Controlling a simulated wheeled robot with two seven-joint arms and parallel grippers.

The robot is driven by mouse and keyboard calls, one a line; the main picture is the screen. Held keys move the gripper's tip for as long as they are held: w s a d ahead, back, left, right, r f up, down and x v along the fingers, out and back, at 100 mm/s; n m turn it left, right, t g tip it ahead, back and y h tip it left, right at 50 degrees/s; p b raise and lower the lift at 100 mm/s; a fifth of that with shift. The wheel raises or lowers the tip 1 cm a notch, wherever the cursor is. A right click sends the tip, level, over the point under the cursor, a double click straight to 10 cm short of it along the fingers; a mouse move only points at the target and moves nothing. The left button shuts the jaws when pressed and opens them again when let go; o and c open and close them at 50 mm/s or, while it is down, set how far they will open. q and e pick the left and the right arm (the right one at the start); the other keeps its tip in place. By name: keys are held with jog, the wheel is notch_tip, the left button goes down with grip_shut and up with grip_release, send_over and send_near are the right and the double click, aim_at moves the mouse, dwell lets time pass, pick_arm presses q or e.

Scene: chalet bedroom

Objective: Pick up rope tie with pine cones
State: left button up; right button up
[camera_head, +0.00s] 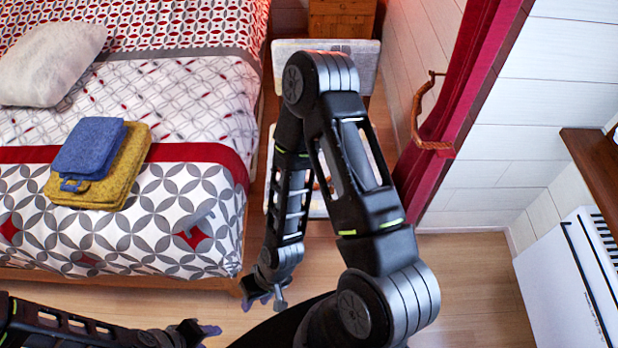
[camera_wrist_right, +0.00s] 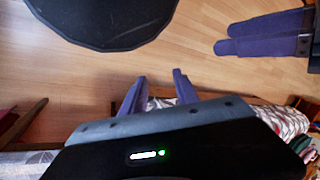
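The rope tie (camera_head: 432,146) is a brown, twisted band hanging in a loop beside the red curtain (camera_head: 462,95) at the right wall. Its pine cones are too small to make out. My right gripper (camera_head: 264,300) points down over the floor by the bed's corner, well to the left of the rope tie and apart from it. Its two purple fingers (camera_wrist_right: 158,92) are spread with nothing between them in the wrist view. My left gripper (camera_head: 205,332) is low in the head view, over the floor. Its fingers (camera_wrist_right: 262,36) overlap in the wrist view, so their opening is unclear.
The bed (camera_head: 215,110) fills the left, with a white pillow (camera_head: 52,62) and folded blue (camera_head: 90,145) and yellow (camera_head: 128,170) cloths. A wooden cabinet (camera_head: 342,18) stands at the back. A white heater (camera_head: 575,285) and brown shelf (camera_head: 600,165) are at right. Floor (camera_head: 475,290) is clear before the curtain.

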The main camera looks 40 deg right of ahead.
jog(key=w+d+f+n+t+b, duration=0.25)
jog(key=w+d+f+b, duration=0.25)
jog(key=w+d+b, duration=0.25)
jog(key=w+d+f+n+t+b, duration=0.2)
jog(key=w+d+f+t+b, duration=0.25)
jog(key=w+d+b, duration=0.35)
jog(key=w+d+n+t+h+b, duration=0.1)
jog(key=w+d+n+b, duration=0.1)
jog(key=d, duration=0.4)
jog(key=w+d+n+t+h+b, duration=0.1)
jog(key=w+d+n+h+b, duration=0.1)
jog(key=d+b, duration=0.3)
jog(key=w+d+f+n+t+h+b, duration=0.1)
jog(key=w+d+n+b, duration=0.1)
jog(key=d, duration=0.7)
jog(key=shift+w+f+n+t+h+b, duration=0.1)
jog(key=shift+w+n+t+h+b, duration=0.2)
jog(key=shift+b, duration=0.55)
jog(key=shift+d+r, duration=0.15)
jog(key=shift+r, duration=0.05)
jog(key=shift+f, duration=0.1)
jog(key=shift+x, duration=1.15)
